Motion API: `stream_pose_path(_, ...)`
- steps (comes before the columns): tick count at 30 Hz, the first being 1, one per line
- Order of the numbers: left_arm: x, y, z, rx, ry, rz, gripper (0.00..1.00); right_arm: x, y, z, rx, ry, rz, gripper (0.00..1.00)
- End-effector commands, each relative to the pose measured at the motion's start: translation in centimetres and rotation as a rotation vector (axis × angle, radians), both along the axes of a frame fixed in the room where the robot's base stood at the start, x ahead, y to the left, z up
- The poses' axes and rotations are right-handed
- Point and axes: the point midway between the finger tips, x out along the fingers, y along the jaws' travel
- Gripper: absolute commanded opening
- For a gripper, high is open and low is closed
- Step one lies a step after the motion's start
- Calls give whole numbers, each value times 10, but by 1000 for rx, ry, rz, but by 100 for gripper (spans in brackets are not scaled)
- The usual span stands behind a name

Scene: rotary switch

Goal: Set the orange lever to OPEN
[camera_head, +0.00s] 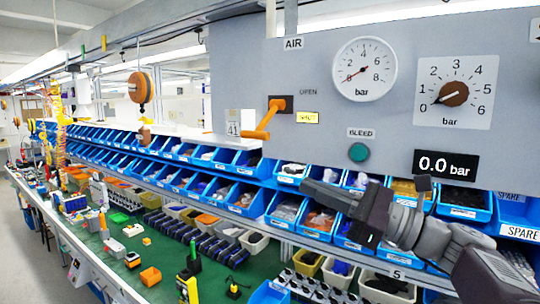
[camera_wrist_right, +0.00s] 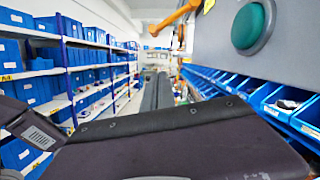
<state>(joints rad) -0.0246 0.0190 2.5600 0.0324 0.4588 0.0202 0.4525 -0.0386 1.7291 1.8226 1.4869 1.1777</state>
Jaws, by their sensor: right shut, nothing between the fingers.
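The orange lever (camera_head: 267,121) is mounted on the grey panel (camera_head: 235,60) under the AIR label. Its arm slants down and left from the pivot, with the handle end lowest. The OPEN label (camera_head: 308,92) is up and right of it, and a yellow label (camera_head: 307,117) sits to its right. In the right wrist view part of the lever (camera_wrist_right: 180,17) shows at the top. My right gripper (camera_head: 310,189) is shut and empty, below and right of the lever in the head view and apart from it. My left gripper is not in view.
A green BLEED button (camera_head: 358,152), a round gauge (camera_head: 364,69), a brown knob (camera_head: 453,94) and a 0.0 bar display (camera_head: 446,165) are on the panel. Rows of blue bins (camera_head: 249,196) run below it. A green worktop (camera_head: 215,262) lies lower, with tools and bins.

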Motion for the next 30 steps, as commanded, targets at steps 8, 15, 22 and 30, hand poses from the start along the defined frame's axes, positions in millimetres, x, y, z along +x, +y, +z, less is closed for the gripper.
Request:
stream_pose_path(8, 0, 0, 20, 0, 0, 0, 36, 21, 35, 14, 1, 3, 7, 0)
stream_pose_path(15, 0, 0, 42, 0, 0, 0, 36, 49, 78, 26, 0, 3, 6, 0)
stream_pose_path(22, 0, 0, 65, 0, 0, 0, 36, 47, 86, 56, 0, 0, 1, 0)
stream_pose_path(30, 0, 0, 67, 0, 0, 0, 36, 45, 88, 62, 0, 1, 0, 0)
